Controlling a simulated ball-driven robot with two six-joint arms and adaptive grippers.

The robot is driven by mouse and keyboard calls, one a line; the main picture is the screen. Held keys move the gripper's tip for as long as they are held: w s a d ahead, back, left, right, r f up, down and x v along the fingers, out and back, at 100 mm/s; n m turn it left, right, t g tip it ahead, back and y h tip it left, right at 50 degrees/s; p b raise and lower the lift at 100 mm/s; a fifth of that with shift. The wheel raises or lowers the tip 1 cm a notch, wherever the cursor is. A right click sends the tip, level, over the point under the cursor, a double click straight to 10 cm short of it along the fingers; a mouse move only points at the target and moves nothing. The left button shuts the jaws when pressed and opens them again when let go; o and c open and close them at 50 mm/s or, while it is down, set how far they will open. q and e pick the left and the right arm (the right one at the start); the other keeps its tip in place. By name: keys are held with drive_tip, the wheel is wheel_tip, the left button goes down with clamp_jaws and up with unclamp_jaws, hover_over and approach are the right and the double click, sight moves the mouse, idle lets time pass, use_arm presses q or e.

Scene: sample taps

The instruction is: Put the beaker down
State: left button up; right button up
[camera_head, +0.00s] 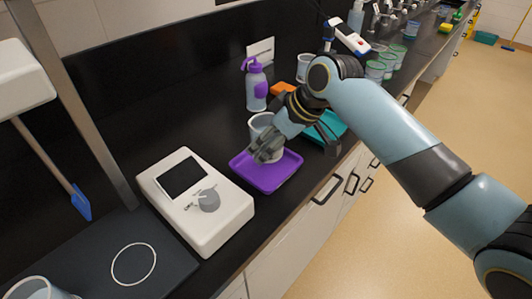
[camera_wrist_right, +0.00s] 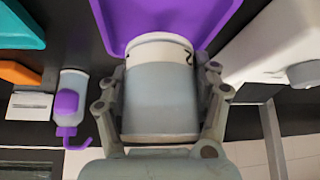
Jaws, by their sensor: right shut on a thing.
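The beaker (camera_wrist_right: 160,95) is a pale cup with a grey-blue body, a white band and a dark mark. It also shows in the head view (camera_head: 262,124), at the purple tray (camera_head: 268,185), partly hidden by my gripper. My right gripper (camera_head: 267,150) is shut on the beaker, with a finger on each side of it in the right wrist view (camera_wrist_right: 162,100). The purple tray lies behind the beaker in the wrist view (camera_wrist_right: 215,12). I cannot tell whether the beaker touches the tray. My left gripper is not in view.
A white device (camera_head: 225,222) with a dark screen stands left of the tray. A purple-capped bottle (camera_head: 256,88) stands behind it. A teal tray (camera_head: 335,124) and an orange item (camera_head: 283,88) lie beyond. Another cup (camera_head: 38,289) is at the bottom left, near a circle-marked dark plate (camera_head: 105,245).

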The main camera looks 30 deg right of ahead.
sight(266, 167)
drive_tip(key=shift+w+a+f, duration=0.1)
drive_tip(key=shift+w+f, duration=0.05)
drive_tip(key=shift+f, duration=0.05)
wheel_tip(266, 167, down, 3)
drive_tip(key=shift+f, duration=0.4)
drive_tip(key=shift+f, duration=0.15)
drive_tip(key=o, duration=1.1)
drive_tip(key=v, duration=1.2)
